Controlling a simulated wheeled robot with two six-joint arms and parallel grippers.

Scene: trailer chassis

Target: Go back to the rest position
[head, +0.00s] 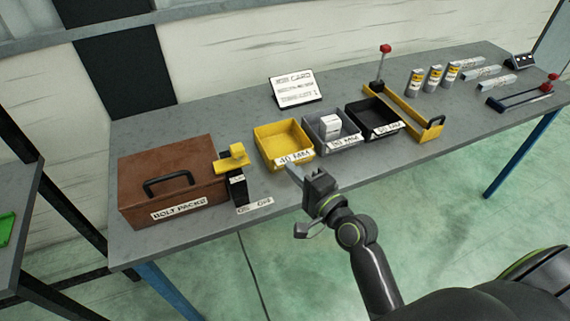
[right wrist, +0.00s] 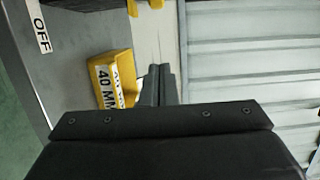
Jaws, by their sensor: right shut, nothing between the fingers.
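My left gripper is not in view.
The grey workbench (head: 231,115) holds a brown bolt-packs box (head: 168,183), a black post with a yellow top (head: 236,178), a yellow bin (head: 283,142), a grey bin (head: 319,141) with a white block (head: 330,125), a black bin (head: 373,121), a yellow-edged fixture (head: 413,119) and several cylinders. Green floor in front is clear.

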